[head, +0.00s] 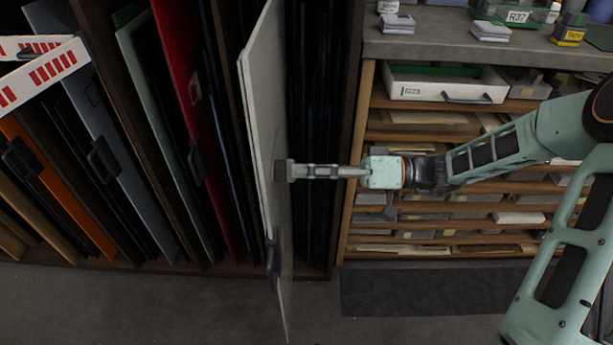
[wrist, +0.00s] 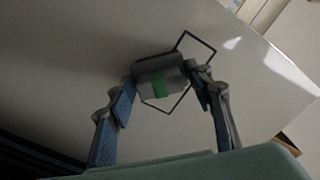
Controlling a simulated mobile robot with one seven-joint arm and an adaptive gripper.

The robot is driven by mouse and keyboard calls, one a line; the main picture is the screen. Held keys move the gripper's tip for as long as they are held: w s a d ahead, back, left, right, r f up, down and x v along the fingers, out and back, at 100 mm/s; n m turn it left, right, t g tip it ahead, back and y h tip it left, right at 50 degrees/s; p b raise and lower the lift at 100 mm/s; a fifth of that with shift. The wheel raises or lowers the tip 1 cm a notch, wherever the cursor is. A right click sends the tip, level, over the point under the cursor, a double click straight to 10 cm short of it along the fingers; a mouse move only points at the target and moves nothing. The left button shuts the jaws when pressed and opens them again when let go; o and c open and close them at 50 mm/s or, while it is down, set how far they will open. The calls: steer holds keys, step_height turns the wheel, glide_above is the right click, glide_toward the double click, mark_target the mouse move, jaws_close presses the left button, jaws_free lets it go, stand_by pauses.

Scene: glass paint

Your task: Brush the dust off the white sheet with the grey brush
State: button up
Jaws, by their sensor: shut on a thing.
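The white sheet (head: 268,105) stands upright, pulled partly out of the rack, with its edge toward the head camera. Its broad pale face fills most of the wrist view (wrist: 70,60). My gripper (head: 292,171) reaches in from the right at the sheet's right face, about mid-height. It is shut on the grey brush (wrist: 157,82), a grey block with a green band, which also shows as a dark end piece in the head view (head: 280,171). The brush is at or very near the face; contact is unclear. A thin dark square outline shows behind it. I cannot make out dust.
Coloured sheets, including a red one (head: 185,80) and an orange one (head: 55,185), stand in the rack to the left. A shelf unit with a white drawer (head: 445,85) stands to the right under a grey worktop (head: 450,42). A dark handle (head: 273,257) is low on the white sheet.

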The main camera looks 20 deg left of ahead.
steer(key=shift+w+a+b, duration=0.15)
steer(key=shift+w+b, duration=0.05)
steer(key=shift+w, duration=0.35)
steer(key=shift+w+a+b, duration=0.15)
steer(key=shift+w, duration=0.4)
steer(key=shift+s+d, duration=0.2)
steer(key=shift+s, duration=1.95)
steer(key=shift+c, duration=0.5)
steer(key=shift+d, duration=0.1)
steer(key=shift+v, duration=3)
steer(key=shift+w, duration=0.25)
steer(key=shift+v, duration=1.45)
